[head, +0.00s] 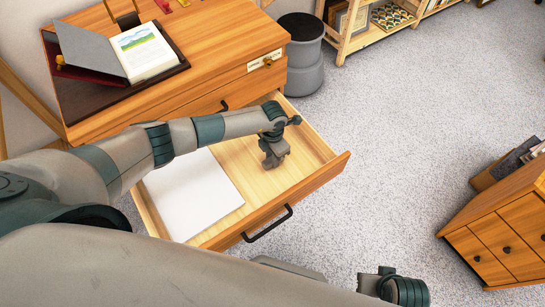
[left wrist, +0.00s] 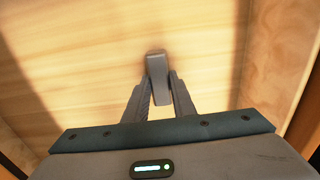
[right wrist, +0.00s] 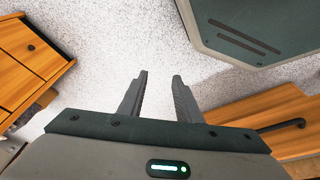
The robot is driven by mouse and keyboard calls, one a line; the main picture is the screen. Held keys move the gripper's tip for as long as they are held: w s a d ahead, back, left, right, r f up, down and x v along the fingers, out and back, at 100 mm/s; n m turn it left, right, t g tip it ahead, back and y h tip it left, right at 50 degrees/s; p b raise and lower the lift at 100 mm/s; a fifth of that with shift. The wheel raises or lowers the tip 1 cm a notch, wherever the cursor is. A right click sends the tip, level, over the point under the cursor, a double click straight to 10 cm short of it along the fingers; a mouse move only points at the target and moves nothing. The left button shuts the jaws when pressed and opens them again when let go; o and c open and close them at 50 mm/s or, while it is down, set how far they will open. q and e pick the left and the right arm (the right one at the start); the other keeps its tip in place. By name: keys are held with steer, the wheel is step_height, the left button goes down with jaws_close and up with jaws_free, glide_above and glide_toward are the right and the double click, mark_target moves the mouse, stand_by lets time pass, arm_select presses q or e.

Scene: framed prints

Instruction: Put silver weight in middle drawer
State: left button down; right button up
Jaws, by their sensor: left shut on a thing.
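The silver weight (left wrist: 157,68) is a small grey block between the fingertips of my left gripper (left wrist: 158,92), which is shut on it. In the head view my left gripper (head: 272,160) points down inside the open drawer (head: 318,180), over its bare right part; the weight is hard to make out there. I cannot tell whether the weight touches the drawer floor. My right gripper (right wrist: 160,95) is open and empty over the carpet, in front of the cabinet; its wrist shows at the lower edge of the head view.
White paper (head: 192,193) lies in the drawer's left part. Above the drawer, the wooden cabinet (head: 225,45) has a closed drawer front with a dark handle (head: 223,105). A small chest (head: 500,235) stands right, a grey bin (head: 302,65) behind. Carpet between is clear.

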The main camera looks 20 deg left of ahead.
arm_select(q)
steer(key=c, duration=1.7)
jaws_free()
steer(key=shift+o, duration=1.1)
arm_select(e)
steer(key=shift+a+r, duration=0.1)
steer(key=shift+r, duration=0.25)
arm_select(q)
steer(key=shift+r, duration=0.15)
arm_select(e)
steer(key=shift+f, duration=0.1)
arm_select(q)
steer(key=shift+r, duration=0.3)
step_height(320, 180, up, 11)
steer(key=p, duration=0.1)
steer(key=shift+r, duration=0.15)
arm_select(e)
steer(key=x, duration=0.3)
steer(key=shift+w+f, duration=0.25)
steer(key=shift+w, duration=0.05)
steer(key=shift+s+f, duration=0.1)
steer(key=shift+s, duration=0.15)
